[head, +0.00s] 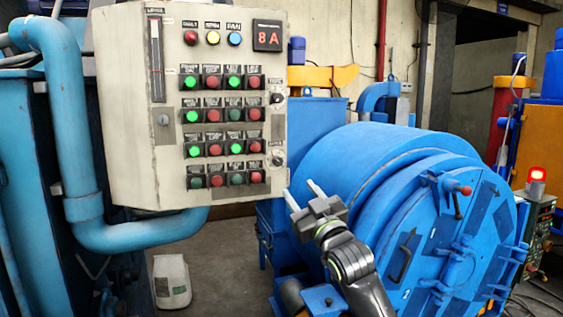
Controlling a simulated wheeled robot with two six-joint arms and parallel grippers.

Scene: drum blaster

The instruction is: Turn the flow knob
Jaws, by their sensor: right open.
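A beige control panel (130,140) hangs at the upper left, with several rows of green and red buttons. Two dark round knobs sit at its right edge, an upper knob (277,98) and a lower knob (278,160). A small grey switch (163,119) is on the panel's left part. The labels are too small to read, so I cannot tell which one is the flow knob. My right gripper (303,194) is open and empty, below and to the right of the lower knob, with its fingers pointing up toward the panel, apparently touching nothing. My left gripper is not in view.
A large blue drum machine (350,160) with a round door (455,250) fills the right, behind my right arm. A blue pipe (70,120) runs along the panel's left and below it. A white sack (171,280) stands on the floor. A red lamp (537,174) glows at the far right.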

